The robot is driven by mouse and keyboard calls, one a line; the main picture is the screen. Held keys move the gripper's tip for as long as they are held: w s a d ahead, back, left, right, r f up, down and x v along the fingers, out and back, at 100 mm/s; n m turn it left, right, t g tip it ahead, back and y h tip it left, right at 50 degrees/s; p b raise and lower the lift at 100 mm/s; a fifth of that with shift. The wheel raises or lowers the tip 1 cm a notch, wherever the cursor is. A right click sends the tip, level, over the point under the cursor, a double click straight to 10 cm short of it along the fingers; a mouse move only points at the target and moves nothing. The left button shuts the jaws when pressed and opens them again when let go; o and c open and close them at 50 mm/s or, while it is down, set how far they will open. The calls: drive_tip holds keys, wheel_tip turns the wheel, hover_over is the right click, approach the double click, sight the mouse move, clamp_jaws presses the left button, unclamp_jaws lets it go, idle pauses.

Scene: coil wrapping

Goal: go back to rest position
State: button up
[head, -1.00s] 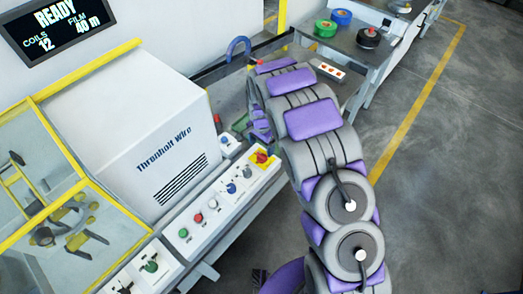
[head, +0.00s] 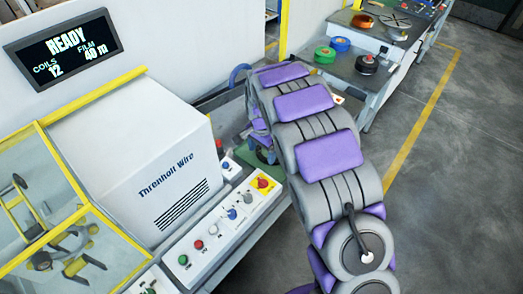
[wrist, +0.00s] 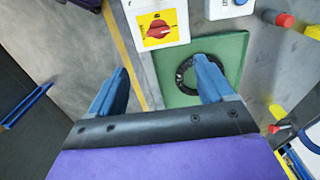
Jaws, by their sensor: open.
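My gripper (wrist: 163,72) shows in the wrist view with its two blue fingers apart and nothing between them. Beyond the right finger lies a green mat (wrist: 228,50) with a dark ring (wrist: 187,80) on it, partly covered by that finger. In the head view my purple and grey arm reaches up from the lower right and bends over beside the control panel (head: 215,232). A bit of the green mat (head: 262,155) shows next to the arm.
A red rotary switch on a yellow plate (head: 263,184) sits at the panel's end, close to my arm. The white Threnholt Wire machine (head: 150,160) and its yellow-framed guard are at left. A back table holds green, blue and dark coils (head: 366,64). Floor at right is clear.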

drive_tip(key=s+d+r+n+b, duration=0.2)
drive_tip(key=s+d+r+n, duration=0.1)
drive_tip(key=s+d+r, duration=1.1)
drive_tip(key=s+d+n+g+b, duration=0.1)
drive_tip(key=s+d+n, duration=0.2)
drive_tip(key=s, duration=2.3)
drive_tip(key=shift+f+n+g+b, duration=0.3)
drive_tip(key=shift+n+g+b, duration=0.1)
drive_tip(key=shift+n, duration=0.5)
drive_tip(key=shift+s+d, duration=0.1)
